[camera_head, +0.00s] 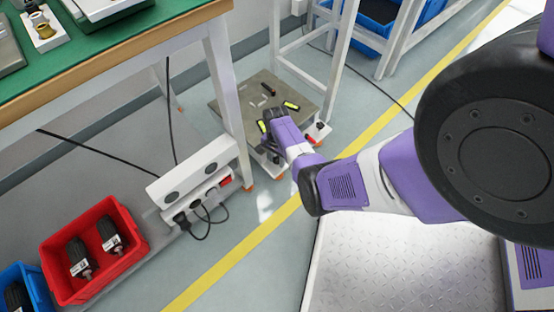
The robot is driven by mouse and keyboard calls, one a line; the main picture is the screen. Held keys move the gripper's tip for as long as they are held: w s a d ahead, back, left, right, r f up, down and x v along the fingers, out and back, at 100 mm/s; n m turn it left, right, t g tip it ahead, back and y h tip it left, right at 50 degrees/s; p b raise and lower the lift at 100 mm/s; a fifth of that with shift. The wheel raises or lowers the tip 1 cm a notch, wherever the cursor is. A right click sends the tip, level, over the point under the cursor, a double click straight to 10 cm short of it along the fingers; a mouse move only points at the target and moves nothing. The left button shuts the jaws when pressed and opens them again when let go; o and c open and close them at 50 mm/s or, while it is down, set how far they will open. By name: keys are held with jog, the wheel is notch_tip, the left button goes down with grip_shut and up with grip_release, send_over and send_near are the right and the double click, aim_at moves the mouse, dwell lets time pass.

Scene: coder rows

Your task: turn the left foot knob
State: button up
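A low stand with a worn metal plate (236,112) sits on the floor beside the bench leg. My gripper (276,116) is over the plate's near right part, its two yellow-green fingertips spread apart with nothing visible between them. A small red part (312,140) shows at the stand's right corner, just right of my gripper. Orange feet show under the stand's near edge. I cannot make out the left foot knob; my gripper and wrist cover part of that near side.
A white power strip box (193,170) with plugs and loose cables stands left of the stand. A red crate (128,265) with dark tools is at lower left. The green-topped bench (108,42) overhangs at upper left. Clear floor lies along the yellow line (235,258).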

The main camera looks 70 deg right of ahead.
grip_shut()
jog(key=shift+n, duration=0.3)
jog(key=n+p, duration=0.1)
jog(key=n, duration=0.3)
jog(key=shift+r+p, duration=0.1)
jog(key=shift+p, duration=0.2)
jog(key=n, duration=0.5)
jog(key=shift+p, duration=0.4)
jog(key=shift+d+n, duration=0.1)
jog(key=shift+n, duration=0.3)
jog(key=shift+o, duration=1.6)
grip_release()
